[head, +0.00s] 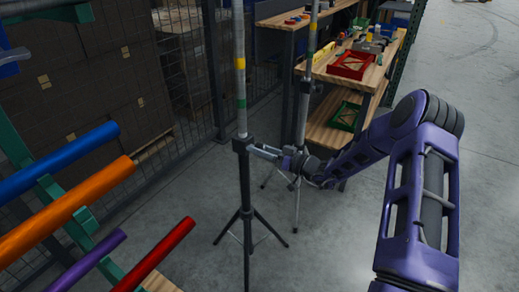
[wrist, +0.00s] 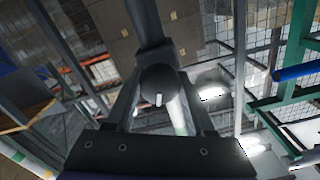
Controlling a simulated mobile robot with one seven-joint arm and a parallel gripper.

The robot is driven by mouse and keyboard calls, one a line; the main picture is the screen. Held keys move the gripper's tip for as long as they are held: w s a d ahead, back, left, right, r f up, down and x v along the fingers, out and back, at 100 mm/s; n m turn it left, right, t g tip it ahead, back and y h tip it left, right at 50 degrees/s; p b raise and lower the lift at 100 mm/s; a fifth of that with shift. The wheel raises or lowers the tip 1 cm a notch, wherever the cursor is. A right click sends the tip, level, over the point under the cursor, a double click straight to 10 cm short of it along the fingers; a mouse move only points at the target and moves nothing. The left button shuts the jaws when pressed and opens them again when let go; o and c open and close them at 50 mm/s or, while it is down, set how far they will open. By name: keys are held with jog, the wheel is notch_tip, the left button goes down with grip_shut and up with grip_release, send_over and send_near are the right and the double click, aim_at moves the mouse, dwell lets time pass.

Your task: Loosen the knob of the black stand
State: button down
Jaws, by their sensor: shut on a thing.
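The black stand (head: 246,200) stands upright on its spread tripod legs in the middle of the head view. A grey pole with yellow and green bands (head: 240,90) rises from its dark collar (head: 241,145). My gripper (head: 257,149) reaches the collar from the right. In the wrist view the round dark knob (wrist: 158,84), with a small pale mark on its face, sits between the two fingers of my gripper (wrist: 160,92). The fingers are shut on the knob. In the head view the gripper hides the knob.
A second, silver-legged stand (head: 297,205) stands close behind my wrist. A wooden workbench (head: 325,72) holds red and green frames. A rack with blue, orange, purple and red tubes (head: 70,215) juts in at left. Mesh fencing (head: 205,75) stands behind. The floor at right is clear.

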jog(key=shift+n, duration=0.4)
jog(key=shift+c, duration=1.3)
grip_release()
jog(key=v, duration=1.7)
jog(key=shift+d, duration=0.25)
jog(key=shift+s+p, duration=0.1)
jog(key=shift+p, duration=0.2)
